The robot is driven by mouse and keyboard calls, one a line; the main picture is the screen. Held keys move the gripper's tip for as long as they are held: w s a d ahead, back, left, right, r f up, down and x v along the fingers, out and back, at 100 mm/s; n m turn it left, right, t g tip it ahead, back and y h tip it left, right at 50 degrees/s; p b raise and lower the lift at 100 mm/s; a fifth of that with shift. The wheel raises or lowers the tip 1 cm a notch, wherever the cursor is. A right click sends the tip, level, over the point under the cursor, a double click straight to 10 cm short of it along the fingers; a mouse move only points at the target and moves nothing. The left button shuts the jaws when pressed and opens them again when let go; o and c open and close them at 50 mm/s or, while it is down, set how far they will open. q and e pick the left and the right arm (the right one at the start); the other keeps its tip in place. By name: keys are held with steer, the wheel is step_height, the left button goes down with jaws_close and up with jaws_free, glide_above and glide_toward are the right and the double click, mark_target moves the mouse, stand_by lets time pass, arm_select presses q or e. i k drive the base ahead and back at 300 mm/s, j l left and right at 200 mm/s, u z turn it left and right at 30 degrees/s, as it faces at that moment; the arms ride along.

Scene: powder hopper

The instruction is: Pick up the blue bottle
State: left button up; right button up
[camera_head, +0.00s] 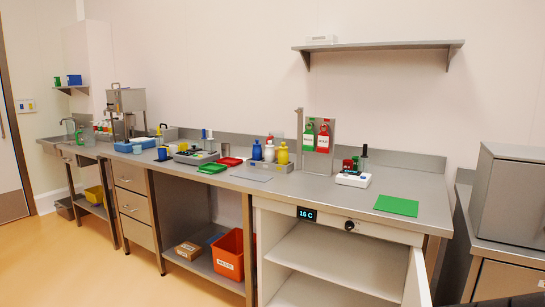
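The blue bottle (257,151) stands upright on the steel counter, toward the back near the wall. It is the left one of a row, with a white bottle (269,152) and a yellow bottle (283,154) close to its right. The bottles stand in or just behind a low grey tray (283,168), so their bases are partly hidden. Neither of my grippers shows in the head view.
Red and green trays (212,168) lie left of the bottles. A flat grey plate (251,174) lies in front of them. A small scale (353,179) and a green mat (396,205) are further right. Below, a cabinet door (417,280) stands open.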

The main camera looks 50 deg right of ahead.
mark_target(257, 152)
steer(key=i+l+z, duration=0.1)
steer(key=i+z, duration=0.35)
steer(key=i+j+z, duration=0.15)
steer(key=i+z, duration=0.25)
steer(key=i, duration=0.25)
steer(key=i+j+z, duration=0.1)
steer(key=i+z, duration=0.3)
steer(key=i, duration=0.95)
